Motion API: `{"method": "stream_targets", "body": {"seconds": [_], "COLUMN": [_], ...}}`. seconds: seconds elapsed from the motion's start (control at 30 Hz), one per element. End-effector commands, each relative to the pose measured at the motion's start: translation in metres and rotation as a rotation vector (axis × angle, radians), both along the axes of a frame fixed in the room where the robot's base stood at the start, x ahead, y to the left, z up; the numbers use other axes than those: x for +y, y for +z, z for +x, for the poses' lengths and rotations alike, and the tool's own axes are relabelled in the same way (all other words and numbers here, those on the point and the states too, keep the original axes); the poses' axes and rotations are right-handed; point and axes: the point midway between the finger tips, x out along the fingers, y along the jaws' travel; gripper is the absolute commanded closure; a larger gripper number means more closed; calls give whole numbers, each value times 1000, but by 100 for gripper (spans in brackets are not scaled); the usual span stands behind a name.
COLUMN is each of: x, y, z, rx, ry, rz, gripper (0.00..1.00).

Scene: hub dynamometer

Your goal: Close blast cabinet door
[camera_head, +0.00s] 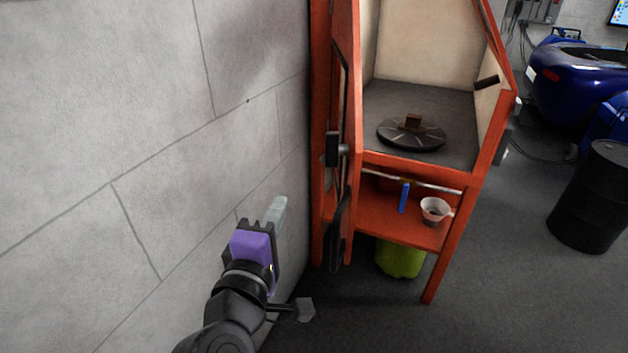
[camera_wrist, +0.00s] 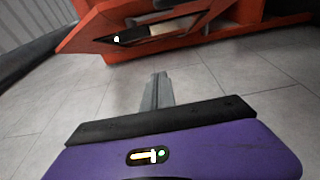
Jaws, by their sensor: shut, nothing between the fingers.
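The orange blast cabinet (camera_head: 458,222) stands right of the grey block wall in the head view. Its door (camera_head: 342,90) is open, swung out on the left side and seen nearly edge-on close to the wall. A dark latch (camera_head: 333,149) sits on the door's edge. Inside the open chamber is a round dark turntable (camera_head: 411,133) with a small brown block on it. My gripper (camera_head: 275,210) is shut and empty, beside the wall, left of the door and apart from it. In the wrist view the orange door (camera_wrist: 100,32) with its window shows beyond the shut fingers (camera_wrist: 157,92).
The block wall (camera_head: 120,120) is close on the left. A shelf under the chamber holds a white cup (camera_head: 434,210) and a blue item (camera_head: 404,197). A green bin (camera_head: 400,259) stands below. Floor between is clear.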

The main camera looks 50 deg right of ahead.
Motion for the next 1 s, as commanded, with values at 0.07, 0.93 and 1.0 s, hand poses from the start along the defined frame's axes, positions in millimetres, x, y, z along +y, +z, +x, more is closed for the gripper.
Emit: {"method": "stream_targets", "body": {"seconds": [0.07,0.93,1.0], "x": [-1,-110,-113], "y": [5,6,6], "z": [1,28,25], "rx": [-3,-3,-4], "ry": [-18,-24,-24], "rz": [-4,-4,-3], "gripper": [100,100,100]}}
